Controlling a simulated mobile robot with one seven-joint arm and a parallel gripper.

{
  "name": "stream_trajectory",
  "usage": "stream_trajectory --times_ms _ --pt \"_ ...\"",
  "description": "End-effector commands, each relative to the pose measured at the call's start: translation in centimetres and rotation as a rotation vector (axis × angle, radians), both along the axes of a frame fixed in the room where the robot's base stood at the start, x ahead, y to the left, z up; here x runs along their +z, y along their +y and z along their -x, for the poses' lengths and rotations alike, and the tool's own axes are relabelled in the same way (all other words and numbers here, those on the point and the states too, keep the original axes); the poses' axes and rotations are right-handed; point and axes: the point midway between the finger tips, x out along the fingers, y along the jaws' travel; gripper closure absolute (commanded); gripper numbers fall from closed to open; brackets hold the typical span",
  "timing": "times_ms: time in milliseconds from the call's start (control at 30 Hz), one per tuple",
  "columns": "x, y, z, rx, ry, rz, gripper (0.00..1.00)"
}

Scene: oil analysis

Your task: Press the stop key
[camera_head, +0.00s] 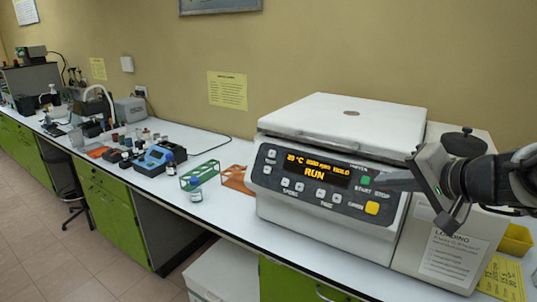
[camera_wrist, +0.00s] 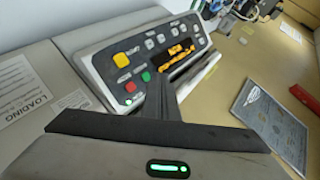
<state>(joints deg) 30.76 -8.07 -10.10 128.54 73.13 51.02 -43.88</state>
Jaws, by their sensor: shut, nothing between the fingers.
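The centrifuge (camera_head: 340,130) stands on the bench with its lid shut. Its front panel (camera_head: 300,196) has an orange display (camera_head: 315,170) reading RUN, pale keys, a yellow key (camera_head: 372,208) and a green START key (camera_head: 365,181). The STOP label shows beside START; its key is hidden behind my gripper in the head view. In the wrist view a red key (camera_wrist: 130,87) lies left of the green key (camera_wrist: 146,76). My gripper (camera_head: 380,182) is shut and empty, its tips in front of the panel's right end. Whether they touch it cannot be told.
A green rack (camera_head: 200,172), an orange rack (camera_head: 236,178) and a small bottle (camera_head: 196,190) stand left of the centrifuge. A LOADING notice (camera_head: 453,252) is on the white surface at right. A yellow bin (camera_head: 515,240) is at far right.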

Motion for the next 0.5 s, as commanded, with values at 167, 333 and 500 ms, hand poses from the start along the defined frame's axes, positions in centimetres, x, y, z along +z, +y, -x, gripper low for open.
stream_trajectory --times_ms 167,333,500 --pt "0.2 0.1 0.0 0.003 -0.003 0.002 1.00" --pt "-0.3 -0.2 -0.5 0.003 0.000 0.001 1.00" --pt "-1.6 -1.1 -1.9 0.004 0.002 0.001 1.00"
